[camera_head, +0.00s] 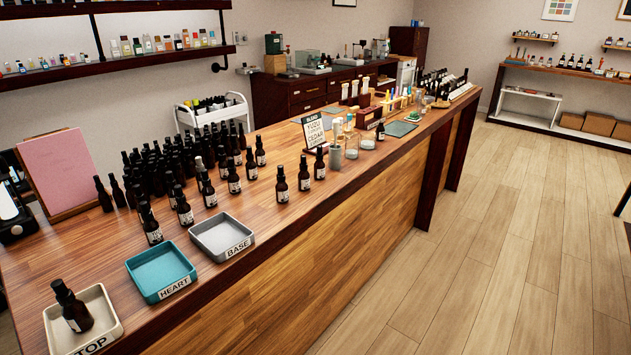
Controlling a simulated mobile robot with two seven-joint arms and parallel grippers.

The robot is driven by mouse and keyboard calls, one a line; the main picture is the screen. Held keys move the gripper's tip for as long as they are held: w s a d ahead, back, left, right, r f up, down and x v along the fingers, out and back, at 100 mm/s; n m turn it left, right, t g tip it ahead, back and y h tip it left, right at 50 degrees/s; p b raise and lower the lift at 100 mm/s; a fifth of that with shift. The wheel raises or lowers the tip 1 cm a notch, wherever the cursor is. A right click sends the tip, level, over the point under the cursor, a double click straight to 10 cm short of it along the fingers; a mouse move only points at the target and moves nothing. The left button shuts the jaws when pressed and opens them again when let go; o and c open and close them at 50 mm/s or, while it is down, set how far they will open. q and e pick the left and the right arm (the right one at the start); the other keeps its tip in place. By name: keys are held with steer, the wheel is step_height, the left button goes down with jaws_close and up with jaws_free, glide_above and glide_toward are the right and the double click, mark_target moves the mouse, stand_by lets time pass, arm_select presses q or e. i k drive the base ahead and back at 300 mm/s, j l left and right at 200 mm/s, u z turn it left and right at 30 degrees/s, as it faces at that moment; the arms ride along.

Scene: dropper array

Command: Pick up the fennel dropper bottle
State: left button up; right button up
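Many dark brown dropper bottles with black tops and white labels stand on the wooden counter (330,215). The label names are too small to read, so I cannot tell which one is fennel. Labelled bottles stand in front of the dense cluster, among them one at the near left (152,228) and one further right (234,178). Three stand apart near the front edge: a bottle (282,186), a second bottle (304,175) and a third bottle (320,166). Another bottle (75,311) stands in the white TOP tray (107,327). Neither gripper is in view.
A teal HEART tray (140,281) and a grey BASE tray (204,248) lie empty along the front edge. A BLEND sign (313,130), glass beakers (351,145) and a pink board (56,172) stand on the counter. The floor (470,265) to the right is clear.

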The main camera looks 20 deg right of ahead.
mark_target(318, 164)
steer(key=i+l, duration=0.15)
steer(key=l, duration=0.25)
steer(key=i+l, duration=0.1)
steer(key=l, duration=0.25)
steer(key=i+l, duration=0.15)
steer(key=l, duration=0.25)
steer(key=i+l, duration=0.1)
steer(key=l, duration=0.25)
steer(key=i+l, duration=0.15)
steer(key=l, duration=0.25)
steer(key=i+l, duration=0.1)
steer(key=l, duration=0.3)
steer(key=i+l+z, duration=0.1)
steer(key=l, duration=0.25)
